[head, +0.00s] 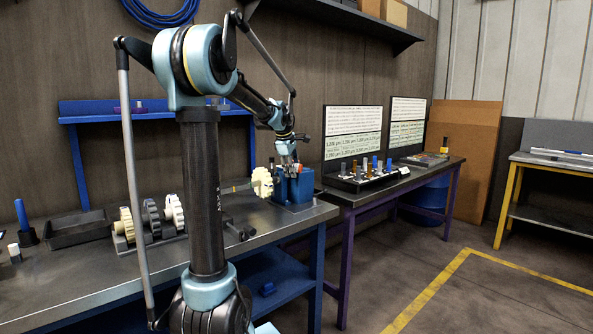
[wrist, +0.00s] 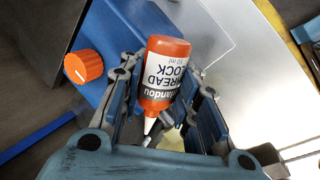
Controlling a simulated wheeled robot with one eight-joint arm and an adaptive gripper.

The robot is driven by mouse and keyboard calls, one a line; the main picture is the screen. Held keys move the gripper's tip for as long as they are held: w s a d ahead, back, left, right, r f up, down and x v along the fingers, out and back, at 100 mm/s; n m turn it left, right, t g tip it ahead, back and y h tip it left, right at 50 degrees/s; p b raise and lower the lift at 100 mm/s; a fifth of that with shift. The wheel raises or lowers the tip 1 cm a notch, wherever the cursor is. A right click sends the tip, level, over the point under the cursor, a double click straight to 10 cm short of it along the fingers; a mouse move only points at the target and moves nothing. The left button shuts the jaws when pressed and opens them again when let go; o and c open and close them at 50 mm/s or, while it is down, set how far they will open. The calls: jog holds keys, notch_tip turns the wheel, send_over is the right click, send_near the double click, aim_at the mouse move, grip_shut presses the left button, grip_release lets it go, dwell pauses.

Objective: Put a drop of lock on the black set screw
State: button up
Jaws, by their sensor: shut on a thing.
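My gripper (wrist: 165,105) is shut on an orange-red thread lock bottle (wrist: 168,68) with a white label, between its two blue-padded fingers. The bottle's white nozzle (wrist: 150,124) points toward the palm side of the wrist view. In the head view my gripper (head: 288,163) is at the far right end of the bench, over a blue box-like device (head: 296,190). A cream gear (head: 262,182) stands just left of it. I cannot make out the black set screw; fingers and bottle cover much of the area around the nozzle.
The blue device carries an orange knob (wrist: 83,66). More gears (head: 172,212) stand on a rack left along the bench, beside a black tray (head: 78,230). A second bench (head: 375,186) with two screens and several small upright items stands to the right.

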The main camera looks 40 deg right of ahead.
jog(key=shift+w+a+r+n+g+h, duration=0.2)
jog(key=shift+r+g+h, duration=0.15)
jog(key=shift+g+h, duration=0.15)
jog(key=shift+w+a+r+n+g+h, duration=0.15)
jog(key=shift+w+r+g+h, duration=0.2)
jog(key=shift+g, duration=0.3)
jog(key=shift+w+a+r+n+g+h, duration=0.1)
jog(key=shift+r+n+g+h, duration=0.05)
jog(key=shift+r+g+h, duration=0.35)
jog(key=shift+s, duration=0.2)
jog(key=shift+s+d+t+y, duration=0.3)
jog(key=shift+s+t+y, duration=0.15)
jog(key=shift+t, duration=0.1)
jog(key=s+d+t+y, duration=0.1)
jog(key=t, duration=0.1)
jog(key=s+m+t+y, duration=0.1)
jog(key=t+y, duration=0.1)
jog(key=shift+s+d+m, duration=0.15)
jog(key=shift+d+m, duration=0.15)
jog(key=shift+d, duration=0.05)
